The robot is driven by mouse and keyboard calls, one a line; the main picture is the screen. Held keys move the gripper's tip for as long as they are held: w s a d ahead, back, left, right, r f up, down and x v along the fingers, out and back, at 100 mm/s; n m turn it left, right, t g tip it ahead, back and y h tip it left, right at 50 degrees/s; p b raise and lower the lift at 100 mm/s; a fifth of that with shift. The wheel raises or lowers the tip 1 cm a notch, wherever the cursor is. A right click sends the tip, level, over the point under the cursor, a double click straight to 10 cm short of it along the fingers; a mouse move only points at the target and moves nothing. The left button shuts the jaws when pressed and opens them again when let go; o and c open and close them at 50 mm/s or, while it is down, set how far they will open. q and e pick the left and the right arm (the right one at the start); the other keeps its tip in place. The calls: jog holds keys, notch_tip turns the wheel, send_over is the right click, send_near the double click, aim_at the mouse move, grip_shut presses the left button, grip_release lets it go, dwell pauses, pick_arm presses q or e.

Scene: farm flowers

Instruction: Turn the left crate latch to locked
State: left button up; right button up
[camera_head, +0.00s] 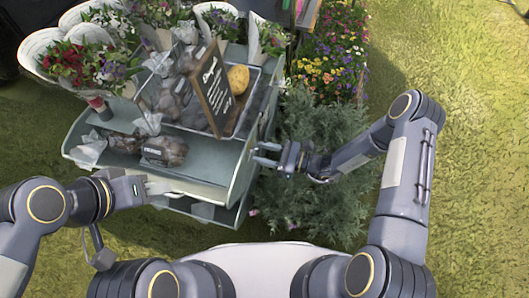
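No crate latch can be made out in the head view. A grey-green tiered stand (205,155) is in front of me, with a metal tray (262,90) on top. My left gripper (160,187) is at the stand's front left, by its lower edge. Its fingers are pale and small, so their opening is unclear. My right gripper (262,155) is at the stand's right side, its two fingers apart and pointing left. Nothing shows between them.
A dark sign (213,88) and a yellow round item (238,79) stand in the tray. Bagged goods (164,151) lie on the lower shelf. Wrapped bouquets (80,62) are at the back left. A leafy bush (325,130) and flowers (330,65) crowd the right. Grass (470,130) beyond is open.

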grip_shut()
jog(key=shift+m, duration=0.3)
jog(key=m, duration=0.5)
jog(key=m+p, duration=0.1)
jog(key=m, duration=0.5)
jog(key=m+p, duration=0.1)
jog(key=m, duration=0.5)
jog(key=shift+w+d+f, duration=0.1)
jog(key=shift+w+f, duration=0.15)
jog(key=shift+m, duration=0.3)
jog(key=shift+o, duration=0.3)
grip_release()
